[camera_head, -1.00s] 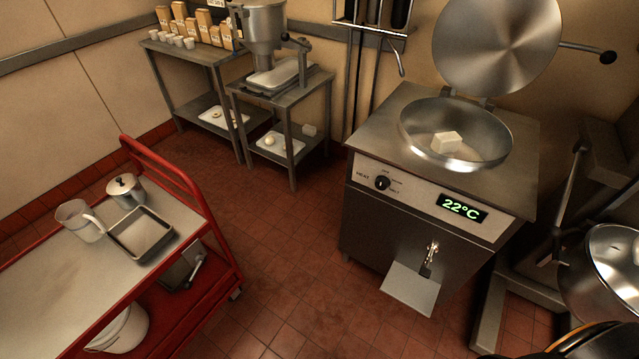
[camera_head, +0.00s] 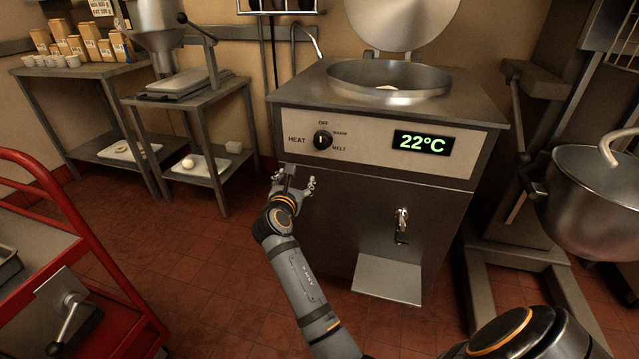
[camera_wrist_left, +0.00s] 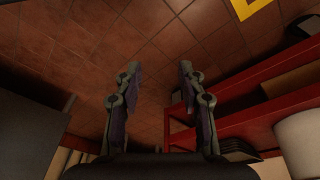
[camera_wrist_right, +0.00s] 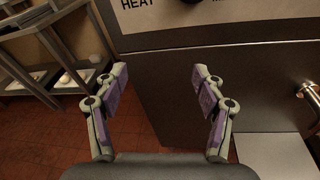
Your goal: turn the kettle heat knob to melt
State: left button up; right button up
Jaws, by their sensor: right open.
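The heat knob (camera_head: 323,140) is a round black dial on the kettle's front panel, with OFF above it and WARM and MELT at its right. Its white mark looks upright, towards OFF. The kettle (camera_head: 390,204) has its lid up, and its display (camera_head: 422,143) reads 22°C. My right gripper (camera_head: 292,181) is open and empty, below and a little left of the knob. In the right wrist view its fingers (camera_wrist_right: 162,84) stand apart before the kettle front, the knob being mostly cut off at the top. My left gripper (camera_wrist_left: 158,75) is open and empty over the floor.
A red trolley (camera_head: 62,205) stands at the left. A drain tap (camera_head: 402,222) and a small shelf (camera_head: 388,279) stick out from the kettle front. A large pot (camera_head: 592,200) is at the right. Steel tables (camera_head: 75,72) stand at the back left. Floor left of the kettle is clear.

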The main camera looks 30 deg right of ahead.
aim_at(321, 144)
jog(key=s+d+r+h+b, duration=0.2)
jog(key=s+d+r+h, duration=0.1)
jog(key=r, duration=0.3)
jog(key=shift+n+g, duration=0.3)
jog(key=shift+n, duration=0.1)
jog(key=b+x, duration=0.2)
jog(key=x, duration=0.6)
jog(key=shift+w+d, duration=0.2)
jog(key=shift+w, duration=0.1)
jog(key=shift+w+d, duration=0.4)
jog(key=shift+d, duration=0.1)
pick_arm(q)
jog(key=shift+w+d+f+t+h, duration=0.2)
jog(key=shift+d+f+t, duration=0.15)
jog(key=shift+d+f, duration=0.1)
jog(key=shift+w+d+f+t+h, duration=0.15)
jog(key=shift+d+f+t+h, duration=0.05)
jog(key=shift+d+f+t, duration=0.2)
pick_arm(e)
jog(key=shift+r, duration=0.1)
jog(key=shift+c, duration=0.2)
